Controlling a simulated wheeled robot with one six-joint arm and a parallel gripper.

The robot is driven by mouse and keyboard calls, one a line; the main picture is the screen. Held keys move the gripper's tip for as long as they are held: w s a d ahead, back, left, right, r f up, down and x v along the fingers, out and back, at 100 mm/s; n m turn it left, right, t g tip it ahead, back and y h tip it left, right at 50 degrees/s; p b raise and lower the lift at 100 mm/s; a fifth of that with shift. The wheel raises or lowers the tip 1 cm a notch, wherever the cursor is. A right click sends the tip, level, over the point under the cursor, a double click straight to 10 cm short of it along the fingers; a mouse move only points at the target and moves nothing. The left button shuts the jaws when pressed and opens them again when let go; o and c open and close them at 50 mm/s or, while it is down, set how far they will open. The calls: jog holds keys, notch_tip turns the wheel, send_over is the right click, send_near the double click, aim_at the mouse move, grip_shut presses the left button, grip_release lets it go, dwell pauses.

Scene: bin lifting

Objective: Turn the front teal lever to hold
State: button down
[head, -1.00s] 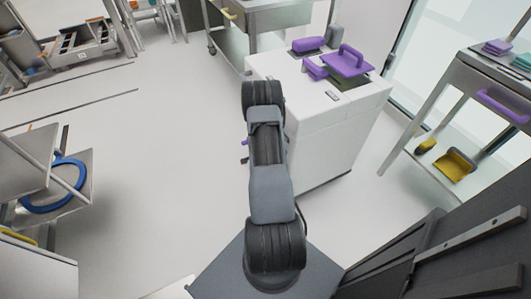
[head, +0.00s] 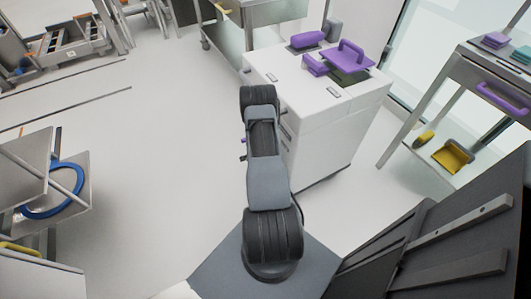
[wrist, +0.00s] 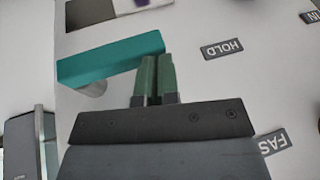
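The teal lever (wrist: 105,62) shows in the wrist view as a flat bar on a pale panel, lying across the left half. A dark grey label reading HOLD (wrist: 222,48) is right of the lever's tip, upside down in the picture. My gripper (wrist: 156,62) has its two green fingers close together with only a thin gap and nothing visible between them. The fingertips are at the lever's right end, on its near side; I cannot tell whether they touch it. In the head view my arm hides the lever and the gripper.
A white cabinet (head: 335,130) stands in front of me, with a purple-handled lid (head: 346,60) on top. A label partly reading FAS (wrist: 272,143) is at the lower right of the panel. A metal cart (head: 470,85) stands at right. Open floor (head: 150,150) lies left.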

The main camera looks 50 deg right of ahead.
jog(key=shift+a+f, duration=0.2)
jog(key=shift+f, duration=0.1)
dwell(0.4)
notch_tip(320, 180, up, 5)
jog(key=p, duration=0.4)
jog(key=shift+w+d, duration=0.15)
jog(key=w+r+p, duration=0.5)
jog(key=w+r, duration=0.1)
jog(key=w, duration=0.1)
jog(key=shift+a+r+p, duration=0.15)
jog(key=shift+a+p, duration=0.1)
jog(key=shift+p, duration=0.1)
jog(key=shift+w, duration=0.1)
